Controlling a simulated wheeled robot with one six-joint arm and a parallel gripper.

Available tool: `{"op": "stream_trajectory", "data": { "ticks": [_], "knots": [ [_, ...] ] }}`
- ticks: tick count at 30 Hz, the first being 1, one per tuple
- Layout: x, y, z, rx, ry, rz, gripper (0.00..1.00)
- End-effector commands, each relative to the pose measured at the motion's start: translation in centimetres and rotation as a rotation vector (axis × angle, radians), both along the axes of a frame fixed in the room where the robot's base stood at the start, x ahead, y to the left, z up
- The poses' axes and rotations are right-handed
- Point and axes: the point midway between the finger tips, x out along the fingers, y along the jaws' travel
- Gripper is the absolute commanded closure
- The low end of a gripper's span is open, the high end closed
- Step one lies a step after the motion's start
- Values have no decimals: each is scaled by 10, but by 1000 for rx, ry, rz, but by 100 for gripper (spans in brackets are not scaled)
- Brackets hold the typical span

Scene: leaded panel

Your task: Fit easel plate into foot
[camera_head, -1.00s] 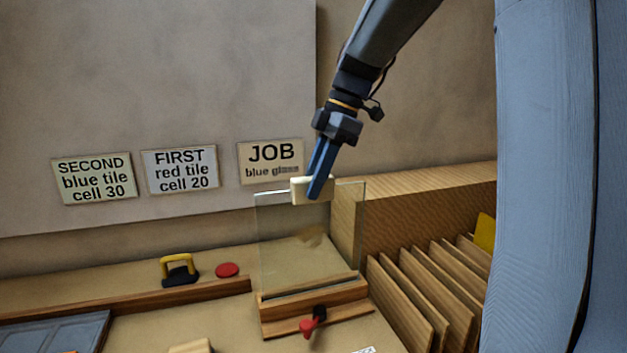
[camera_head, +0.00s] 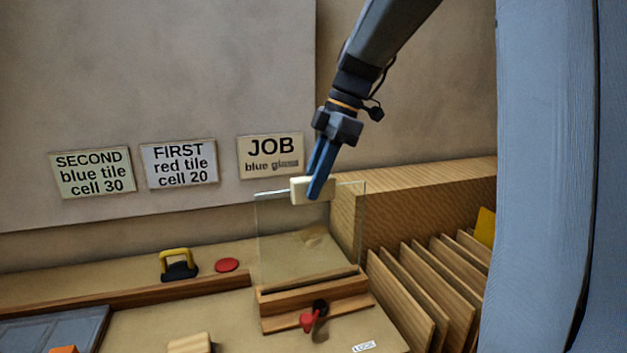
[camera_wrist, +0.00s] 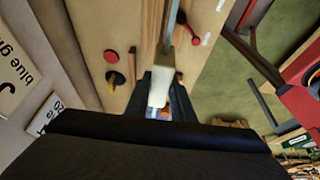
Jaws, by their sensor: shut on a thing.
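The easel plate is a clear glass pane (camera_head: 285,235) with a cream grip block (camera_head: 299,193) on its top edge. My gripper (camera_head: 317,190) is shut on this block and holds the pane nearly upright. The foot (camera_head: 290,315) is a wooden block with a red-knobbed lever (camera_head: 308,321) on its front. The pane's lower edge shows at the foot's top; I cannot tell whether it sits in the slot. In the wrist view the cream block (camera_wrist: 162,84) is between my fingers and the pane appears edge-on.
Wooden dividers (camera_head: 415,290) stand right of the foot. A yellow-handled black tool (camera_head: 179,266) and a red disc (camera_head: 227,265) lie left. A grey tray (camera_head: 50,330) and a wooden block (camera_head: 190,343) are in front. A small label (camera_head: 364,347) lies by the foot.

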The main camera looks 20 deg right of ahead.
Motion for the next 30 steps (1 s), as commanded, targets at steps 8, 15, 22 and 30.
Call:
{"op": "stream_trajectory", "data": {
  "ticks": [8,15,22,30],
  "knots": [
    [0,0,-3,0,-3,0,100],
    [0,0,-7,1,-2,0,100],
    [0,0,-10,1,-2,0,100],
    [0,0,-15,1,-2,0,100]
  ]
}}
